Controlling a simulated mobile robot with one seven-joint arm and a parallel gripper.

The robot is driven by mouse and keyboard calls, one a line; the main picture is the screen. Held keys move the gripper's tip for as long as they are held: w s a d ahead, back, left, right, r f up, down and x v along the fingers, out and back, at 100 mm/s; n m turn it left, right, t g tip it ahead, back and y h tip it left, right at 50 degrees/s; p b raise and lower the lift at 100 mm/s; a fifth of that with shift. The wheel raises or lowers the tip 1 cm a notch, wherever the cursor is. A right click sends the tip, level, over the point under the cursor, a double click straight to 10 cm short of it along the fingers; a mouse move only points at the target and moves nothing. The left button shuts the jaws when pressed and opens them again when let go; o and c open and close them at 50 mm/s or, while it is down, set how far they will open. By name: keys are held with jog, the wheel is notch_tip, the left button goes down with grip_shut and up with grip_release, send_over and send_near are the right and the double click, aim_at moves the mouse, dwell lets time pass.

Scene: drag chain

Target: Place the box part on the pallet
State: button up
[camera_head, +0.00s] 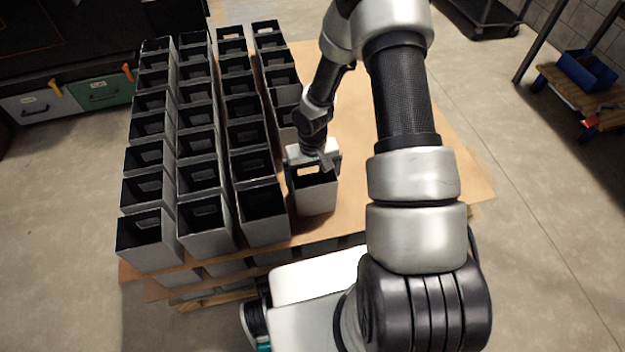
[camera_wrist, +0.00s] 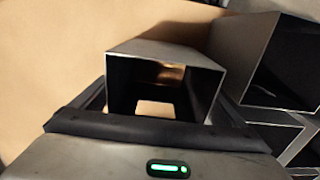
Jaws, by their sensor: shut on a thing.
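The box part (camera_head: 316,200) is a grey, open-topped box with a dark inside and a cut-out in its wall. My gripper (camera_head: 312,164) is shut on its upper end, from above. The box part is upright at the near end of the right-hand column, over the pallet's brown sheet (camera_head: 420,150). I cannot tell whether its base touches the sheet. In the wrist view the box part (camera_wrist: 165,49) sits between my dark fingers (camera_wrist: 158,108), and brown light shows through its openings.
Several columns of like boxes (camera_head: 205,225) stand on the pallet to the left, close beside the held one. The sheet to the right is bare. A cart with a blue bin (camera_head: 587,70) stands far right. Drawers (camera_head: 100,92) are at the back left.

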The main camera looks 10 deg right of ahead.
jog(key=shift+f, duration=0.15)
jog(key=o, duration=1.2)
